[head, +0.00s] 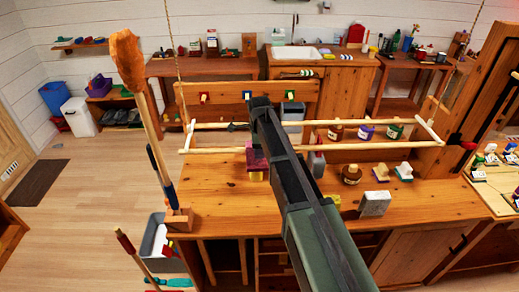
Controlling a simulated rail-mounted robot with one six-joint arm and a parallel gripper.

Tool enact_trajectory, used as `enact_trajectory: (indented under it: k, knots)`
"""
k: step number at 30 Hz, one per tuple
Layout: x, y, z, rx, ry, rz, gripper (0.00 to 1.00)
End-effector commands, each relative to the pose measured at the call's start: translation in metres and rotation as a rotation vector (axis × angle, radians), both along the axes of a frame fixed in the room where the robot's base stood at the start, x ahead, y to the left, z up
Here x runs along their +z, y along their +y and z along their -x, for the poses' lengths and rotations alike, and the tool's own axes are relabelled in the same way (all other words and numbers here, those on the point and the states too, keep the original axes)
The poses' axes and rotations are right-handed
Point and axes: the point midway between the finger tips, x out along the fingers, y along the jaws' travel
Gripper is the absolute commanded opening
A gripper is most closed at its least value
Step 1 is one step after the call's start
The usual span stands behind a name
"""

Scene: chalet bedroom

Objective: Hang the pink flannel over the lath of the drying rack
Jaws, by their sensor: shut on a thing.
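The drying rack is a pale wooden frame hung on ropes above the bench. Its front lath (215,150) and back lath run across the picture. The pink flannel (256,157) shows as a small dark pink patch just left of my arm, at the height of the front lath. I cannot tell whether it touches the lath. My gripper (257,137) is at the far end of my arm, just above the pink patch and shut on it. My arm hides most of the fingers.
A wooden bench (240,208) lies below the rack. Bottles, stamps and a grey block (375,203) stand on it at right. A tall brush-like tool (135,75) stands at left. A board with coloured pegs (225,97) is behind the rack. Open floor lies at left.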

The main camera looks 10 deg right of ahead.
Motion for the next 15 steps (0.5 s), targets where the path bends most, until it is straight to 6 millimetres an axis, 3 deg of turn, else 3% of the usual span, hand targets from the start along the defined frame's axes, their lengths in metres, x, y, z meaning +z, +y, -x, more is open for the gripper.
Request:
enact_trajectory:
  k: [6,7,12,15]
  knots:
    - [0.0002,0.0,0.0,0.0,0.0,0.0,0.23]
    - [0.0002,0.0,0.0,0.0,0.0,0.0,0.48]
    - [0.0002,0.0,0.0,0.0,0.0,0.0,0.74]
    - [0.0002,0.0,0.0,0.0,0.0,0.0,0.76]
